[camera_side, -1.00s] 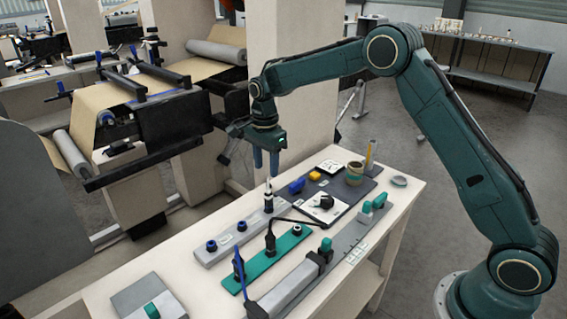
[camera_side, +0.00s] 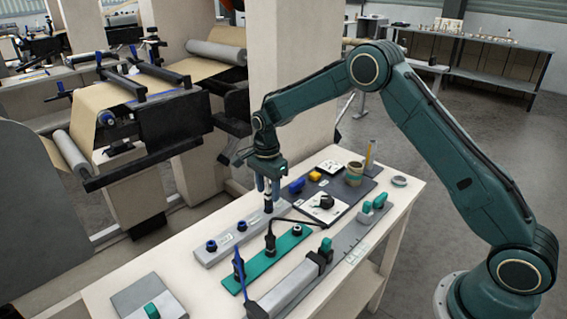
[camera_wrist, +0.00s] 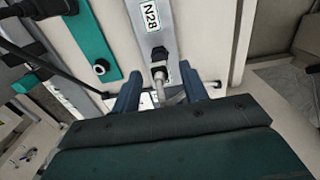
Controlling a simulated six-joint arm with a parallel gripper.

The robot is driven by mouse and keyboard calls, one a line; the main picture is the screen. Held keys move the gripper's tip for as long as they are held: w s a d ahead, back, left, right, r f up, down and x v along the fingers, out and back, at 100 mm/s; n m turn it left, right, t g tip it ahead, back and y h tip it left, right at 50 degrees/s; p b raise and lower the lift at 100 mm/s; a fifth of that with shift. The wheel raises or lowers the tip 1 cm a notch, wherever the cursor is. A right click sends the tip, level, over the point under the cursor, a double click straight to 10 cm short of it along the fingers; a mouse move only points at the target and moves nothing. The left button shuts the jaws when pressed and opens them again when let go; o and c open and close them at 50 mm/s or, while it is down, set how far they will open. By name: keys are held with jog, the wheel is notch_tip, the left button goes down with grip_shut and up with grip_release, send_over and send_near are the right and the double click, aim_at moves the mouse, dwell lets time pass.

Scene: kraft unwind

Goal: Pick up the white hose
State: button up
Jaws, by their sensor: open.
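The white hose (camera_wrist: 160,73), with a pale fitting at its end, stands at the end of a grey strip (camera_wrist: 151,36) labelled N28 in the wrist view. In the side view its dark-and-white end (camera_side: 268,207) shows just below my gripper (camera_side: 268,188). My gripper is open, pointing down, with its fingers on either side of the hose. In the wrist view the fingers of my gripper (camera_wrist: 158,82) straddle it, with visible gaps. The hose's lower run is partly hidden by my gripper body.
A green strip (camera_side: 262,262) with a black cable plug (camera_side: 270,242) lies beside the grey strip. The paper unwind machine (camera_side: 165,115) stands behind the table.

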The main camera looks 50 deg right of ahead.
aim_at(268, 189)
jog(key=shift+f, duration=1.5)
jog(key=shift+c, duration=0.4)
grip_shut()
